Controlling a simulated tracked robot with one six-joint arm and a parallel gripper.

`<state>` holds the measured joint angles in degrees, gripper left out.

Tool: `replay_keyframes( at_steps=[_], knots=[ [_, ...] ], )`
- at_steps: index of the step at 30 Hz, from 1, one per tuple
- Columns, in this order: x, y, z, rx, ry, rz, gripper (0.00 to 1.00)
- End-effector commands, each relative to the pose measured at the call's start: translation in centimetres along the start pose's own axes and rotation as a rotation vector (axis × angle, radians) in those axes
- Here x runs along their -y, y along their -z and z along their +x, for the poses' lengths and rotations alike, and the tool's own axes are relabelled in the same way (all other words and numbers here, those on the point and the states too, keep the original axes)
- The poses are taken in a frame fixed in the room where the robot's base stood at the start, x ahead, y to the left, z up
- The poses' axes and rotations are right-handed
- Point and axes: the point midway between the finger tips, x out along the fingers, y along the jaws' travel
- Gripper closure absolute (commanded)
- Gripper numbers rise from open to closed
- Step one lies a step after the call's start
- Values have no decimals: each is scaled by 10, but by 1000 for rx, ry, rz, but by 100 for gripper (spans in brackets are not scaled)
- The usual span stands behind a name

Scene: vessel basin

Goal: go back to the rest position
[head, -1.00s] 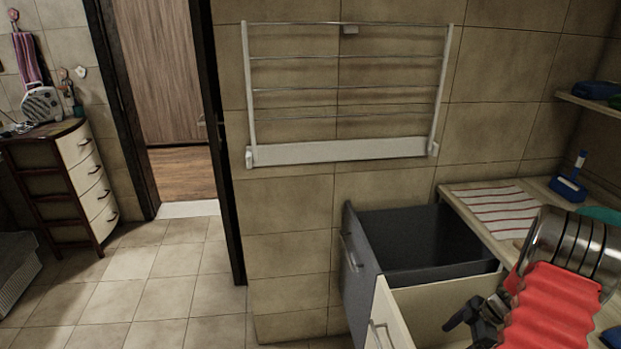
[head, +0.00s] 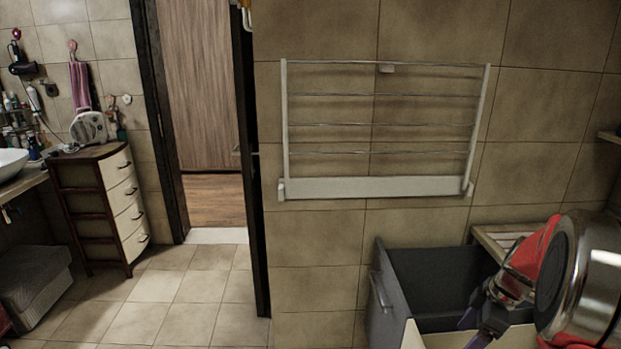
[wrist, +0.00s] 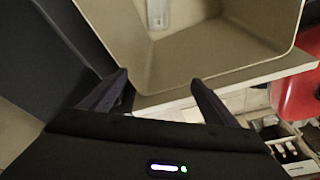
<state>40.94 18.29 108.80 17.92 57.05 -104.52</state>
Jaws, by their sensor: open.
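My gripper (head: 482,318) is at the lower right of the head view, partly cut off, in front of the open drawers. In the wrist view my gripper (wrist: 158,84) shows two dark fingers spread apart with nothing between them. Beyond the fingertips is an open cream drawer (wrist: 215,70) with a small white item (wrist: 157,14) lying in it. The fingers appear close to its near edge, but I cannot tell whether they touch it.
A dark grey drawer (head: 440,270) stands open at the lower right; it fills the wrist view's left side (wrist: 45,50). A wall drying rack (head: 375,187) hangs above. A chest of drawers (head: 95,210) stands left. The tiled floor (head: 170,290) between is clear.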

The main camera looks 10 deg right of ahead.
Motion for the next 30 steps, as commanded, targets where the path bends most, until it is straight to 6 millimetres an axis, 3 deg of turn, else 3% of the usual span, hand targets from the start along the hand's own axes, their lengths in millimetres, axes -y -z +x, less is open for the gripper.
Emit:
replay_keyframes(
  at_steps=[6,13,30],
  knots=[
    [29,43,-40,36,-31,55,18],
    [65,81,-70,65,-78,147,18],
    [169,151,-101,26,-247,456,18]
  ],
)
